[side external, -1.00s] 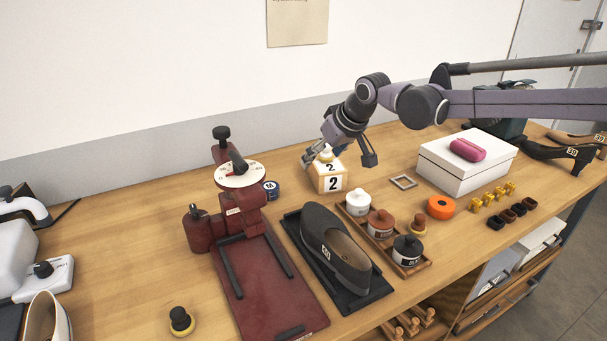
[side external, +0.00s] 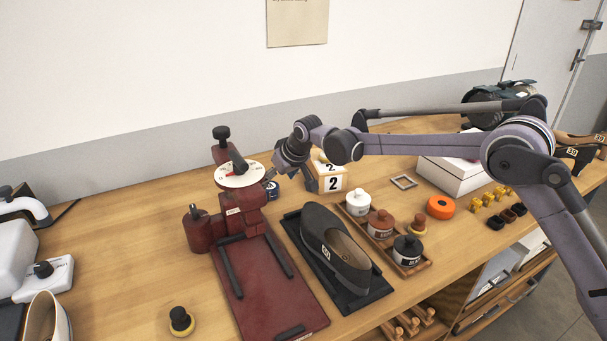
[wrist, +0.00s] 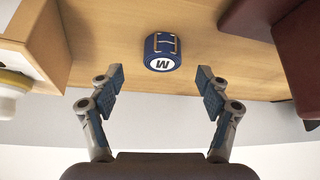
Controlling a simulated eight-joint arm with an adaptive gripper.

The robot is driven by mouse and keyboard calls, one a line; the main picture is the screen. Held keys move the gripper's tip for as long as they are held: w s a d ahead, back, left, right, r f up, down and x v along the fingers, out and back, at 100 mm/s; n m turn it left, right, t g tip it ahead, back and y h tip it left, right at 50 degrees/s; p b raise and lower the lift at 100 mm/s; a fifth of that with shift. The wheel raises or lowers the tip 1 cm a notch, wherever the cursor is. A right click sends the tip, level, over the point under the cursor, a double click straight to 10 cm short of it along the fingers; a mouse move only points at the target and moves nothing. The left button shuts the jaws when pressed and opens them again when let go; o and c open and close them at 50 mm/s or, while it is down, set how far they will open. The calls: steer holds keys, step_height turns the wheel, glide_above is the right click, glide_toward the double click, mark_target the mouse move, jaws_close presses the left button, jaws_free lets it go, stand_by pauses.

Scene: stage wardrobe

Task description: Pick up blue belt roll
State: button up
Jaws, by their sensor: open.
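The blue belt roll (side external: 272,190) is a small dark blue roll standing on the wooden bench, just right of the dark red machine, partly covered by my gripper in the side view. In the wrist view the roll (wrist: 162,52) shows a white face with a dark letter and tan marks on its side. My gripper (wrist: 160,88) is open and empty. The roll lies ahead of the fingertips, roughly centred between them and apart from both. In the side view my gripper (side external: 293,181) hangs beside the roll, above the bench.
The dark red machine (side external: 238,218) stands close on the roll's left. A wooden block marked 2 (side external: 332,182) stands close on its right. A dark shoe (side external: 335,248) on a black tray and a tray of lidded jars (side external: 381,223) are nearer the front.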

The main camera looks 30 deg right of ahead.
mark_target(272, 188)
steer(key=shift+x, duration=2.8)
steer(key=shift+a, duration=0.15)
steer(key=c, duration=1.3)
